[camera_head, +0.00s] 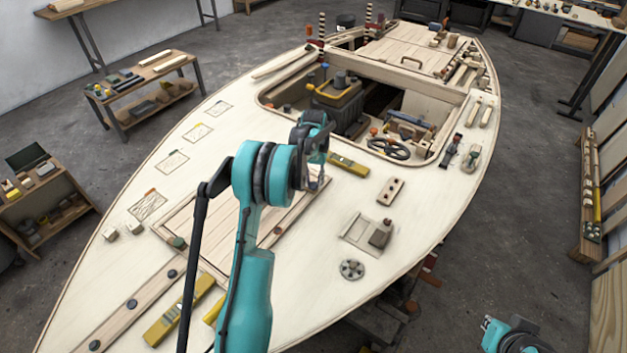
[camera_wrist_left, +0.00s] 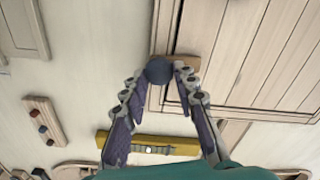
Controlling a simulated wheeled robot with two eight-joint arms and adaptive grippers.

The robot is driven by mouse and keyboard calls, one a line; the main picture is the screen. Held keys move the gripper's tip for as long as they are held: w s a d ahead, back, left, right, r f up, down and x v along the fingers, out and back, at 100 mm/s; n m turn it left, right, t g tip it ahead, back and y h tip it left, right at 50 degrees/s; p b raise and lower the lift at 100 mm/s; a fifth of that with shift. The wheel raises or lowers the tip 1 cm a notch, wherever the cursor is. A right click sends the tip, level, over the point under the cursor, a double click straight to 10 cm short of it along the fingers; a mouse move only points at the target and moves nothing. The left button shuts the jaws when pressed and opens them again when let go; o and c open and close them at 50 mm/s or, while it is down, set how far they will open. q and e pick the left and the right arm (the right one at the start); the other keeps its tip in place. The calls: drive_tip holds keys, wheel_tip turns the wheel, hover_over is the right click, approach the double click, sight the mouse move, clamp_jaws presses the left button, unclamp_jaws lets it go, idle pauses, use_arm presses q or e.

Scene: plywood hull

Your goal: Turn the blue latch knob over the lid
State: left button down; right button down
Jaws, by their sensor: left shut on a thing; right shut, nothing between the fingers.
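The lid is a pale planked wooden panel (camera_head: 215,228) in a frame on the deck; its planks also fill the upper right of the left wrist view (camera_wrist_left: 240,50). The dark blue-grey latch knob (camera_wrist_left: 158,72) sits at the lid's edge. A short tan wooden piece (camera_wrist_left: 186,64) shows beside the knob, toward the lid, partly behind a finger. My left gripper (camera_wrist_left: 160,78) is shut on the knob, one finger on each side. In the head view my left gripper (camera_head: 318,184) hangs near the lid's far right corner, and the knob is hidden there. My right gripper (camera_head: 489,325) is shut and empty, low at right, off the hull.
A yellow level (camera_head: 348,165) lies close beyond my left gripper; it shows in the wrist view too (camera_wrist_left: 150,145). A pegged block (camera_head: 390,191), a grey fitting (camera_head: 380,234) and a round disc (camera_head: 352,269) stand on the deck at right. Another yellow level (camera_head: 180,310) lies nearer.

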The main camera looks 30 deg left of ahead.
sight(314, 184)
use_arm(q)
drive_tip(key=shift+m, duration=0.6)
drive_tip(key=c, duration=1.2)
unclamp_jaws()
drive_tip(key=shift+r, duration=0.1)
wheel_tip(314, 184, up, 12)
drive_tip(key=shift+f, duration=0.1)
drive_tip(key=shift+d, duration=0.1)
